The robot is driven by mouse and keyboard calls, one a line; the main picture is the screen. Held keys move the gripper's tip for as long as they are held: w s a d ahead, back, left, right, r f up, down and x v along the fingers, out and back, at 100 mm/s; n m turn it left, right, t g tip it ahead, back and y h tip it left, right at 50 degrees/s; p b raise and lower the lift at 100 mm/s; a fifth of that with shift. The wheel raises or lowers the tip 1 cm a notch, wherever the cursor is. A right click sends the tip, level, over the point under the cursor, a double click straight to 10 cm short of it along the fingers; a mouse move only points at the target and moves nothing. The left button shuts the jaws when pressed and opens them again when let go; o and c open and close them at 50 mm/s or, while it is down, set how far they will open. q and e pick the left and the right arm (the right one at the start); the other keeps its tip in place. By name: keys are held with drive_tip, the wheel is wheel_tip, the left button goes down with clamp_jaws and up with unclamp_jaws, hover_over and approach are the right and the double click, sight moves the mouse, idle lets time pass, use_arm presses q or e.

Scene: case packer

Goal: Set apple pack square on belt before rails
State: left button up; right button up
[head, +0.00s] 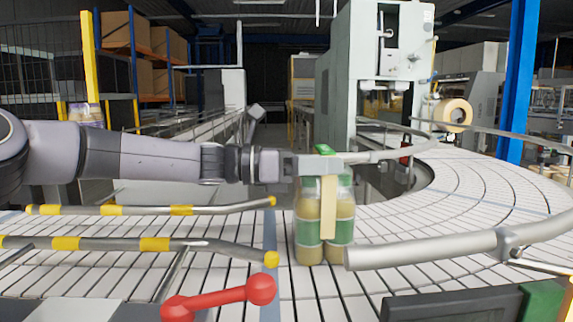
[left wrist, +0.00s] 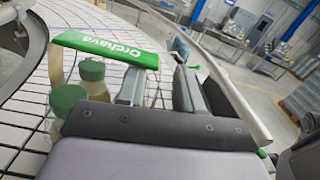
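The apple pack (head: 309,228) is a group of jars with green lids and green labels under a pale carrying strap with a green top marked "Orchava" (left wrist: 105,47). In the head view it stands upright on the white slatted belt (head: 240,295), just left of the silver rail's rounded end (head: 362,257). My left gripper (head: 322,165) reaches in from the left across the top of the pack. In the left wrist view its fingers (left wrist: 160,88) are apart, close to the strap's end, with the jars to their left. Whether they touch the strap cannot be told. My right gripper is in neither view.
Two yellow-banded guide rails (head: 181,210) end left of the pack. A red handle (head: 219,298) is in the foreground, and a dark panel (head: 450,306) lies at lower right. The belt curves away clear on the right (head: 480,190). A grey machine (head: 375,80) stands behind.

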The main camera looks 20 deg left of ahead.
use_arm(q)
drive_tip(key=b+v, duration=0.2)
drive_tip(key=v, duration=0.9)
drive_tip(key=shift+a, duration=0.35)
drive_tip(key=shift+f, duration=0.1)
drive_tip(key=shift+s, duration=0.1)
